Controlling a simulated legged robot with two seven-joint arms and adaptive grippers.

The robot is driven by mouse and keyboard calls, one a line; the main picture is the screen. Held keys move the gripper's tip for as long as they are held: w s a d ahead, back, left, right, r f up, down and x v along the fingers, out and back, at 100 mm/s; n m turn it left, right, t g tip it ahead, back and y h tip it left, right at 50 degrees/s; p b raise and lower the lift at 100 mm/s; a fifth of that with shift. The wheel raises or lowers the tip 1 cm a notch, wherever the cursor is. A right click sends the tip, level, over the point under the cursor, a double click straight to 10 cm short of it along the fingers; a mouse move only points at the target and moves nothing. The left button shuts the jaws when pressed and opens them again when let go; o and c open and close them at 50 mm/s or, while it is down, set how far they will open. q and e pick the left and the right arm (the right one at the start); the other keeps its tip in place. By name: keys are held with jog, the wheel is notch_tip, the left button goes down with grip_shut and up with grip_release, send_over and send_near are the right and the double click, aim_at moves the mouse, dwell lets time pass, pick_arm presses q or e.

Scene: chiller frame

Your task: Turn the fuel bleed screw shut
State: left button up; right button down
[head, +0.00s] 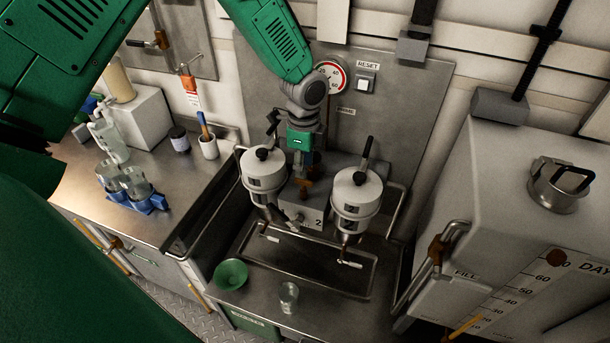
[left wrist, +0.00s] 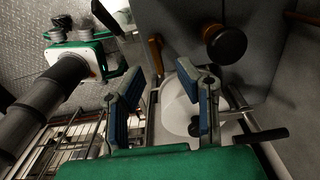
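My left gripper (head: 303,166) points down between two white filter canisters, the left one (head: 264,172) and the right one (head: 356,192), each with a black handle on top. In the left wrist view the left gripper (left wrist: 163,78) has its two blue-padded fingers spread apart, with nothing held between them. A white canister (left wrist: 185,108) shows behind its right finger, with a black handle (left wrist: 262,135) beside it. A black knob with a brass-coloured base (left wrist: 226,44) lies beyond the fingertips, apart from them. I cannot tell which part is the fuel bleed screw. My right gripper is not in view.
A grey back plate carries a gauge (head: 329,77) and a reset button (head: 367,83). A green bowl (head: 230,274) and a glass (head: 289,297) stand in front of the canisters. A large grey tank (head: 500,190) stands at right. Pipes crowd the canisters.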

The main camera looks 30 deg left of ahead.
aim_at(305, 189)
pick_arm(q)
notch_tip(305, 189, up, 7)
dwell(0.3)
jog(key=shift+w, duration=0.1)
jog(key=s+d+f+n+h+b, duration=0.1)
jog(key=s+d+f+n+b, duration=0.15)
jog(key=s+f, duration=0.4)
jog(key=s+d+f+n+b, duration=0.2)
jog(key=s+f+b, duration=0.1)
jog(key=f, duration=0.6)
jog(key=s+d+f+n+h+b, duration=0.1)
jog(key=s+d+f+n+b, duration=0.15)
jog(key=s+f, duration=0.4)
jog(key=s+a+f+n+y+b, duration=0.2)
jog(key=s+f+n+b, duration=0.5)
jog(key=s+f, duration=0.6)
jog(key=shift+s+a+n+t+b, duration=0.3)
jog(key=shift+s+a+n+b, duration=0.15)
jog(key=shift+s+a, duration=0.4)
